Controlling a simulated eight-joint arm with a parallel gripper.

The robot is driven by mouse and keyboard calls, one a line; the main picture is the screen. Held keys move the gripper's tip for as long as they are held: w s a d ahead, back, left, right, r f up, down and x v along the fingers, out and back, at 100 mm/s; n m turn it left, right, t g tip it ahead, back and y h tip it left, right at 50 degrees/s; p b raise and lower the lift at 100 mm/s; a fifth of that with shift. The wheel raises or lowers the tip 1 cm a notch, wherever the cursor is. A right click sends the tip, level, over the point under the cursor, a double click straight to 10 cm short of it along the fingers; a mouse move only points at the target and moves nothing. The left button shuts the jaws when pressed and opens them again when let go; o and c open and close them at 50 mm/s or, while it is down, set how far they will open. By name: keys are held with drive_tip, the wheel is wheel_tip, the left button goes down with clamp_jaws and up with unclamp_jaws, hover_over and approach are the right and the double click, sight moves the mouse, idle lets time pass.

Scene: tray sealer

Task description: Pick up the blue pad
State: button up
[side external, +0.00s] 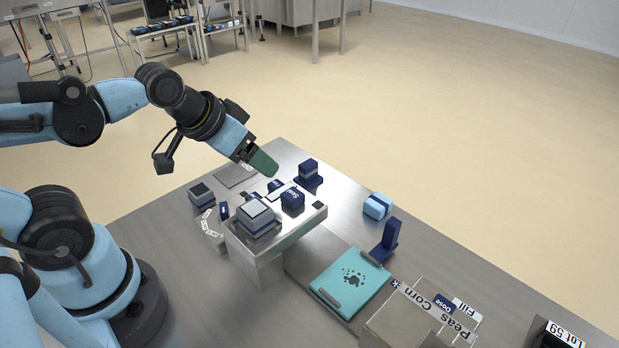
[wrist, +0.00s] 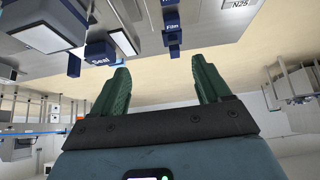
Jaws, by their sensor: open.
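A light blue pad-like block (side external: 377,206) with rounded edges and a darker band lies on the steel table, toward its far right edge, in the side view. I take it for the blue pad; I cannot make it out in the wrist view. My gripper (side external: 264,163) is in the air above the far left part of the table, up and left of the pad and well apart from it. Its green fingers (wrist: 160,66) stand apart in the wrist view with nothing between them.
The sealer (side external: 279,237) with dark blue labelled blocks stands below my gripper; a "Seal" block (wrist: 99,56) and a "Film" block (wrist: 172,30) show in the wrist view. A dark blue upright bracket (side external: 386,241), a teal board (side external: 349,283) and labelled bins (side external: 416,316) are near the pad.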

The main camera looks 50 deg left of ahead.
drive_tip(key=w+d+r+g, duration=0.1)
drive_tip(key=w+d+r, duration=0.1)
drive_tip(key=w+r, duration=0.25)
drive_tip(key=g, duration=0.6)
hover_over(379, 201)
wheel_tip(379, 201, down, 12)
drive_tip(key=shift+w+d+r, duration=0.1)
drive_tip(key=shift+d, duration=0.05)
drive_tip(key=shift+a+f, duration=0.2)
drive_tip(key=shift+f, duration=2.5)
drive_tip(key=shift+c, duration=0.2)
drive_tip(key=c, duration=1.1)
